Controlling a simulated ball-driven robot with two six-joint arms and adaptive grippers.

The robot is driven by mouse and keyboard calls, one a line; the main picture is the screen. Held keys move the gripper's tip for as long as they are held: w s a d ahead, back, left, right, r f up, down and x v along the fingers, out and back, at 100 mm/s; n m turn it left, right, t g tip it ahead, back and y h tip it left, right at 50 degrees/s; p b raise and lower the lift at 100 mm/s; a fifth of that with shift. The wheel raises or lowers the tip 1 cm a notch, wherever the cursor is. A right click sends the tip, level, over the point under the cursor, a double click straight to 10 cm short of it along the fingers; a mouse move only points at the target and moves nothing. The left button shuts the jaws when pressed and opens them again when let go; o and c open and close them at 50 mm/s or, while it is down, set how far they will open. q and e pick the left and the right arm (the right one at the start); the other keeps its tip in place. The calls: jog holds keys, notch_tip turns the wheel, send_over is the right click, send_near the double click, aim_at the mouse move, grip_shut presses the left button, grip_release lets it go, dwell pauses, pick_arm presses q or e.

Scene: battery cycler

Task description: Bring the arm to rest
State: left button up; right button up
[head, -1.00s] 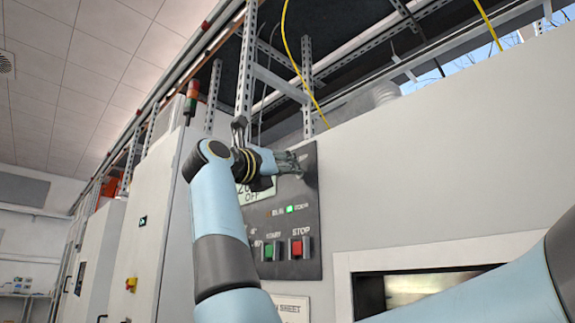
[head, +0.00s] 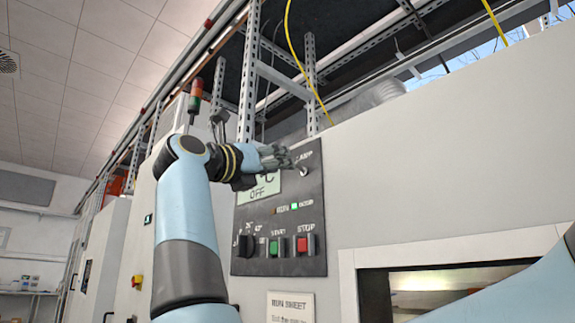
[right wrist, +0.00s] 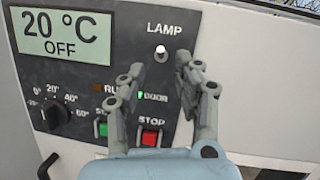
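My right gripper (head: 290,157) is in front of the upper part of the dark control panel (head: 290,225). In the right wrist view its two fingers (right wrist: 158,66) are spread apart with nothing held between them. The lamp switch (right wrist: 161,53), a small white-tipped knob, shows just beyond and between the fingertips. In the head view the lamp switch (head: 304,171) is close to the fingertips; I cannot tell whether they touch. The display (right wrist: 62,35) reads 20 °C OFF. My left gripper is not in view.
The panel carries a dial (head: 246,245), a green start button (head: 278,247) and a red stop button (head: 304,244). A green door light (head: 295,206) is lit. Below right is a framed window (head: 440,280). A signal tower (head: 195,97) stands behind the arm.

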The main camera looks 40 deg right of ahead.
jog(key=shift+v, duration=0.9)
jog(key=shift+f, duration=0.1)
